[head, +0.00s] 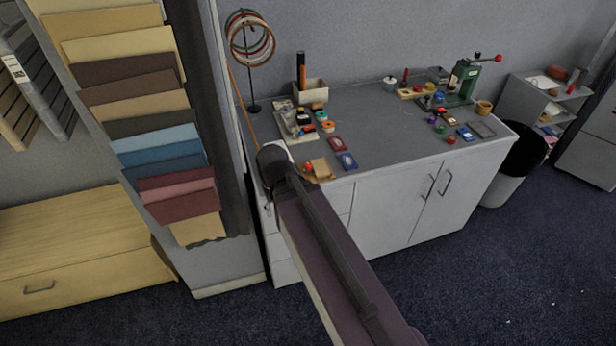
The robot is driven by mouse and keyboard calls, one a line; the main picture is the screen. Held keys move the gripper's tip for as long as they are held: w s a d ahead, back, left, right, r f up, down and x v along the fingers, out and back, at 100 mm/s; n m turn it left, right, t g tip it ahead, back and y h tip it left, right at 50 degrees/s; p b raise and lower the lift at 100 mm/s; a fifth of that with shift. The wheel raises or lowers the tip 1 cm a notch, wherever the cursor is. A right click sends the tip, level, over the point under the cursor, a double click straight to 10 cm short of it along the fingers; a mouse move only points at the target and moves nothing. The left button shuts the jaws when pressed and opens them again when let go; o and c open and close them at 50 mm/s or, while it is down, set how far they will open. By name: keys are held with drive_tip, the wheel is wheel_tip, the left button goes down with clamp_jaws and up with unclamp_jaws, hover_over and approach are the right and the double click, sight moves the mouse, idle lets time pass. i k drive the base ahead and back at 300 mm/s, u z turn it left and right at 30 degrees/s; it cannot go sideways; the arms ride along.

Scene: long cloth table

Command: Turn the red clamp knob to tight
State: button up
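A green bench press (463,78) stands at the back right of the grey worktop (385,130). A red ball knob (498,58) sits at the end of its dark lever, which points right. A small red round piece (451,140) lies near the worktop's front edge. Another small red thing (307,166) shows just right of my arm's far joint. I cannot tell which of these, if any, is the clamp knob, or how tight it is. My arm reaches from the bottom edge to the worktop's left front corner. My gripper cannot be made out beyond it.
Small tools, jars and coloured pieces crowd the worktop's left and right, with clear room in the middle. A hoop stand (252,60) rises at the back left. Leather swatches (160,130) hang at the left. A black-lined bin (520,160) stands right of the cabinet.

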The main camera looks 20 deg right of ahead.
sight(307, 169)
drive_tip(key=k, duration=1.1)
drive_tip(key=z, duration=0.75)
drive_tip(key=i, duration=1)
